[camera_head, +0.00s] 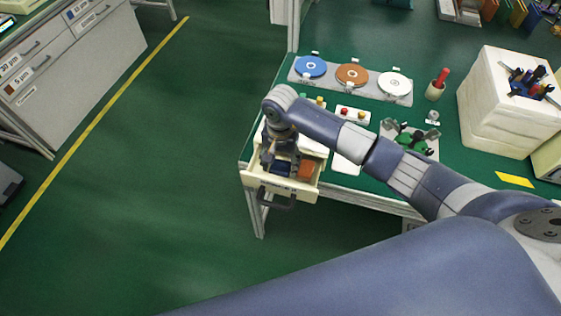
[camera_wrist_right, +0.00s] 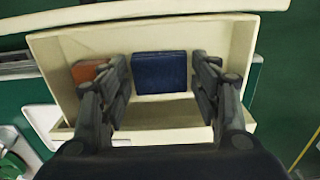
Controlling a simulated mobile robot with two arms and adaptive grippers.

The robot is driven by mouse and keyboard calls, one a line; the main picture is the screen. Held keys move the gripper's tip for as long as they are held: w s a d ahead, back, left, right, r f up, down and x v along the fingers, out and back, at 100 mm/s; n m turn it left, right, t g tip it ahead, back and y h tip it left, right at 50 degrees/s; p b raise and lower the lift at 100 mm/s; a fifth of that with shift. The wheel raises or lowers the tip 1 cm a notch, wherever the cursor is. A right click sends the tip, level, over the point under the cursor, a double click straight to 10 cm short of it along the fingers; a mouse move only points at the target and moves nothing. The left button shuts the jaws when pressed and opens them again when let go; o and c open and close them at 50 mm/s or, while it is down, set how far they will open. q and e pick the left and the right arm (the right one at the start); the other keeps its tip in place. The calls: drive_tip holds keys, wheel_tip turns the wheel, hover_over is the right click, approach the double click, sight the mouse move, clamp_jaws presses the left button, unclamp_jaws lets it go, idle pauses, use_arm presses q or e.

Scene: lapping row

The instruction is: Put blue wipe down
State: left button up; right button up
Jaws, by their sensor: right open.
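The blue wipe (camera_wrist_right: 159,72) is a dark blue folded block. In the head view the blue wipe (camera_head: 285,170) shows beside my right gripper (camera_head: 268,164), which reaches down into the drawer (camera_head: 306,190). In the right wrist view my right gripper (camera_wrist_right: 160,88) is open, one finger on each side of the wipe with gaps between. An orange-brown wipe (camera_wrist_right: 86,71) lies to the left, partly behind the left finger. My left gripper is not in view.
The drawer has a dark handle (camera_head: 278,200) at its front. On the green bench, a rack (camera_head: 331,91) holds blue, brown and white discs. A green-handled fixture (camera_head: 412,140) and a white block (camera_head: 500,110) stand to the right. Open floor lies left.

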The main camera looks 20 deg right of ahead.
sight(280, 166)
drive_tip(key=shift+r, duration=0.1)
drive_tip(key=shift+r+p, duration=0.2)
drive_tip(key=shift+p, duration=0.1)
wheel_tip(280, 166, up, 12)
drive_tip(key=b, duration=0.2)
drive_tip(key=shift+f, duration=0.15)
